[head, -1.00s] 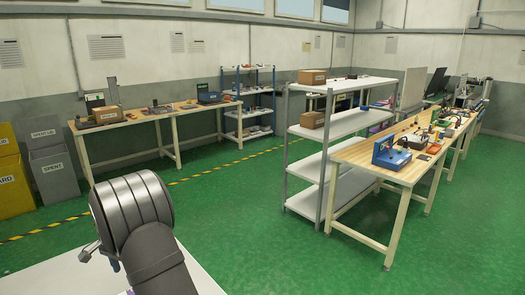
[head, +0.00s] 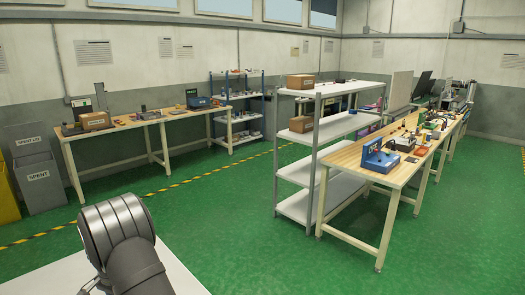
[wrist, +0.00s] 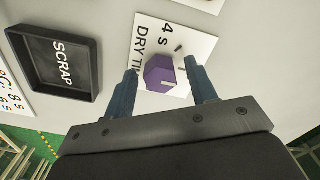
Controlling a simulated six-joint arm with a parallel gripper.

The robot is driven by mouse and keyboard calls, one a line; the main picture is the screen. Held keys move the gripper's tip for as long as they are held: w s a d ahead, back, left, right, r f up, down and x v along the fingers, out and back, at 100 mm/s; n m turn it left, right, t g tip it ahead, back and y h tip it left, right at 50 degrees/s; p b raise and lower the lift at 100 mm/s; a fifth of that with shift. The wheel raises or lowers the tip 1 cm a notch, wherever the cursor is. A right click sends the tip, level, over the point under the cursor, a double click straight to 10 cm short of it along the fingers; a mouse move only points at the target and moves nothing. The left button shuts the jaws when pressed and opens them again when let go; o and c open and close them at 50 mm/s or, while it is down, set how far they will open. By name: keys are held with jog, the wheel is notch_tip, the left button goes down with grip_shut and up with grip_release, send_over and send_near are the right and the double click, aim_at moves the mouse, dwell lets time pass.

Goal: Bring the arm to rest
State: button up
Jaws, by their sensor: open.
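My gripper (wrist: 163,88) shows in the wrist view with its two blue-grey fingers apart. A purple block (wrist: 164,73) sits on a white card (wrist: 150,35) lettered "4 s" and "DRY TI..." and appears between and beyond the fingertips. I cannot tell its distance from the fingers. Small dark bits lie on the card near the block. In the head view my arm (head: 125,240) shows at the lower left over a white surface (head: 50,275); the gripper itself is hidden there.
A black tray marked "SCRAP" (wrist: 32,80) lies left of the card on the white table (wrist: 110,20). A white shelf unit (head: 345,125) and a long wooden bench (head: 345,158) stand at the right. Green floor (head: 235,225) lies open between.

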jog(key=shift+r, duration=0.1)
notch_tip(320, 180, up, 18)
jog(key=f, duration=0.1)
notch_tip(320, 180, down, 17)
jog(key=shift+f+n, duration=0.15)
jog(key=shift+n, duration=0.15)
jog(key=n, duration=0.5)
jog(key=shift+n, duration=0.3)
jog(key=n, duration=0.5)
jog(key=shift+d+n, duration=0.1)
jog(key=shift+n, duration=0.3)
jog(key=shift+r, duration=1.05)
